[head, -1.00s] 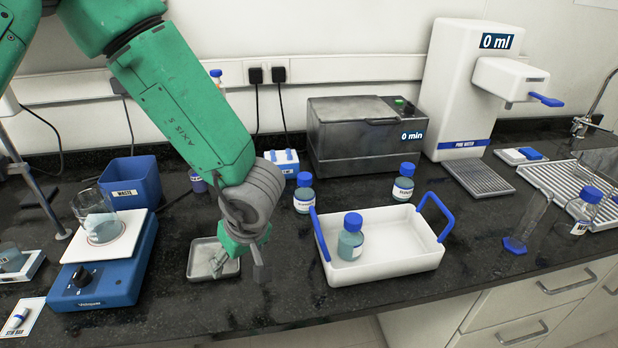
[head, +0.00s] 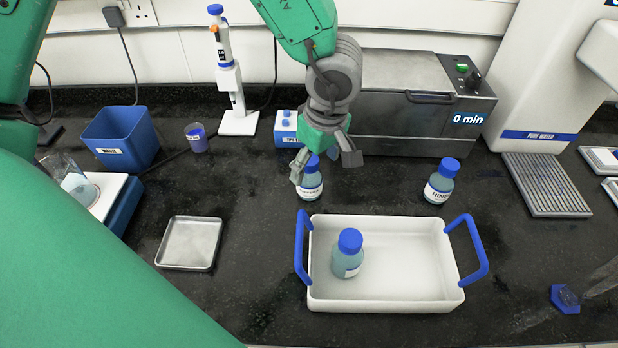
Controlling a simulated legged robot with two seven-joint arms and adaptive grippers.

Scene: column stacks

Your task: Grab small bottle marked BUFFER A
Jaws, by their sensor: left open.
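A small bottle with a blue cap and a white label (head: 311,188) stands on the black bench behind the white carrier. Its label looks like BUFFER, but the last letter is too small to read. My left gripper (head: 325,168) is open above this bottle, fingers pointing down. One finger is beside the cap on the left and the other is off to the right. I cannot tell whether they touch it. A second blue-capped bottle (head: 347,258) stands in the carrier, its label turned mostly away. My right gripper is out of view.
The white carrier (head: 400,304) with blue handles is in front. A bottle marked RINSE (head: 440,183) stands to the right. A grey bath (head: 405,125) and tip box (head: 286,128) are behind. An empty metal tray (head: 190,243) lies left.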

